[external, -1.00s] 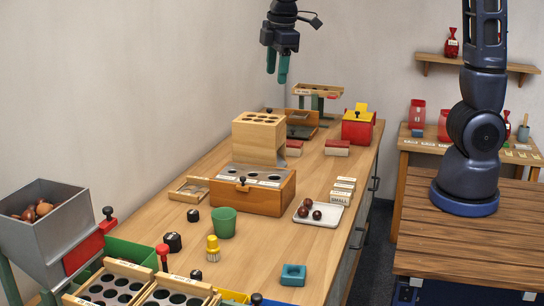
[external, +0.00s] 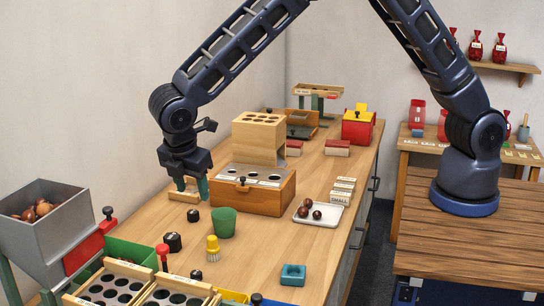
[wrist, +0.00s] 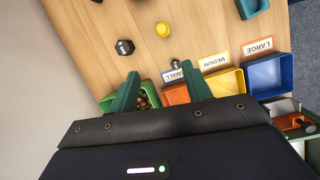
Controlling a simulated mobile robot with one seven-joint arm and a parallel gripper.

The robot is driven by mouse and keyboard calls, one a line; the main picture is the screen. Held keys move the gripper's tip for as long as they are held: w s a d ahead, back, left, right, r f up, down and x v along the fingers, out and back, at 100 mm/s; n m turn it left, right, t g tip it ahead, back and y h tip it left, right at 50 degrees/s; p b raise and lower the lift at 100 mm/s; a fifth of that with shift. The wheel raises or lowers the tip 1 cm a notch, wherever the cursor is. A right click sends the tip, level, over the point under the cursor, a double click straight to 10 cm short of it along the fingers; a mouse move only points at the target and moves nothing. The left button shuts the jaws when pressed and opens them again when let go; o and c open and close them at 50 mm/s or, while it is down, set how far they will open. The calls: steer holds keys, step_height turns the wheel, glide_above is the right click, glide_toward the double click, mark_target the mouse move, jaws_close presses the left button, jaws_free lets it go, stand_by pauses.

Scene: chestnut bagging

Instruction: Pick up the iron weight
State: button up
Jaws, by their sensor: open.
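The iron weight (external: 172,242) appears to be the squat black piece with a pale label on the table, left of the green cup (external: 223,222). In the wrist view the weight (wrist: 124,47) lies upper left of centre, with its label showing. My gripper (external: 191,187) is open above the table, farther back than the weight and apart from it. Its green fingers (wrist: 161,92) point toward the table with nothing held between them. In the external view they overlap a small wooden tray (external: 181,196).
A wooden box (external: 262,194) is to the right of my gripper. Coloured bins (wrist: 228,82) with size labels line the near edge. The table right of the brush is fairly clear.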

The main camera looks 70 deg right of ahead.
steer(key=a+f+n, duration=0.3)
steer(key=a+f, duration=0.5)
steer(key=f, duration=0.3)
steer(key=h, duration=0.1)
glide_above(195, 273)
steer(key=a, duration=0.3)
step_height(195, 273, down, 5)
steer(key=shift+f, duration=0.1)
steer(key=shift+x, duration=2.75)
steer(key=shift+s+d, duration=0.15)
steer(key=shift+d, duration=0.05)
jaws_close()
